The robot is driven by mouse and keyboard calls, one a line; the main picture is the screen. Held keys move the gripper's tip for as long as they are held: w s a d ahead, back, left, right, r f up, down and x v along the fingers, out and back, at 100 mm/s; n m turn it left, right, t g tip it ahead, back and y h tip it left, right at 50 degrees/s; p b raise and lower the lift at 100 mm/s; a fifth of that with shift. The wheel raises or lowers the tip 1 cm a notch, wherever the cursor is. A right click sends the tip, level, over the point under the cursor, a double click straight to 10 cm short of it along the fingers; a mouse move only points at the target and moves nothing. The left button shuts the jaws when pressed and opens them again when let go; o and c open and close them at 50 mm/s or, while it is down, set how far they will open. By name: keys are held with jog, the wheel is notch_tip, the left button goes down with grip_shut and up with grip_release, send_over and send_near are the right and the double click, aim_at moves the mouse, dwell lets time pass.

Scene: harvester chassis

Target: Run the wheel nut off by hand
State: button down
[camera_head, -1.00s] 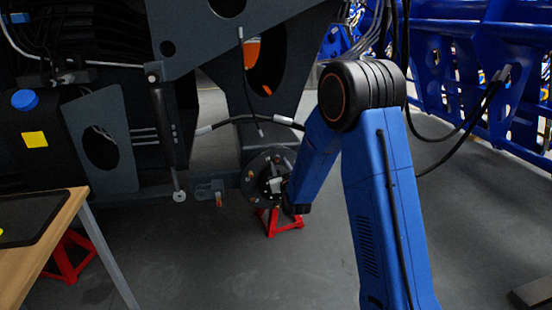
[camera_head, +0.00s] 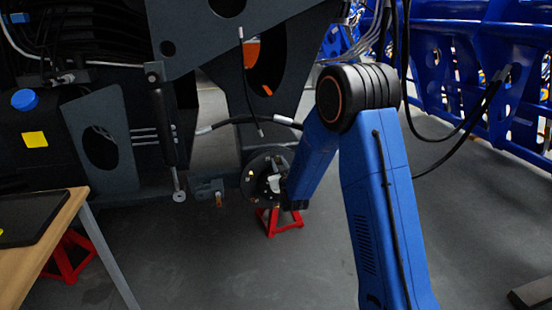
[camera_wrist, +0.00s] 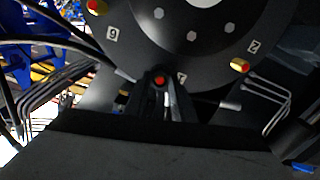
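The dark round wheel hub (camera_head: 254,181) is at the middle of the head view, with my gripper (camera_head: 274,184) at its face. In the wrist view the hub (camera_wrist: 200,60) fills the upper part, with small number plates near its rim. A red-tipped stud (camera_wrist: 160,80) sits beside the plate marked 7, between the dark fingers of my gripper (camera_wrist: 160,92). Whether the fingers touch a nut there is too dark to tell. A gold nut (camera_wrist: 239,65) with a red tip is at the right, by plate 2. Another red-tipped stud (camera_wrist: 96,6) is at the upper left.
A red stand (camera_head: 278,222) is below the hub. A wooden table (camera_head: 45,238) with a dark mat is at the left. Hoses (camera_head: 245,119) and a cylinder (camera_head: 168,130) hang close to the hub. Blue framework (camera_head: 470,70) stands at the right. The floor between is clear.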

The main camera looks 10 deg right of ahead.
jog(key=n, duration=0.3)
jog(key=shift+s, duration=0.1)
dwell(0.3)
jog(key=shift+s, duration=0.35)
dwell(0.5)
jog(key=s, duration=0.7)
jog(key=shift+s, duration=0.3)
dwell(0.8)
jog(key=s+d+f, duration=0.1)
jog(key=d+f, duration=0.2)
jog(key=f, duration=1)
jog(key=s+d+f, duration=0.1)
jog(key=d+f, duration=0.3)
jog(key=f, duration=0.9)
jog(key=shift+s+f, duration=0.2)
jog(key=shift+s, duration=0.1)
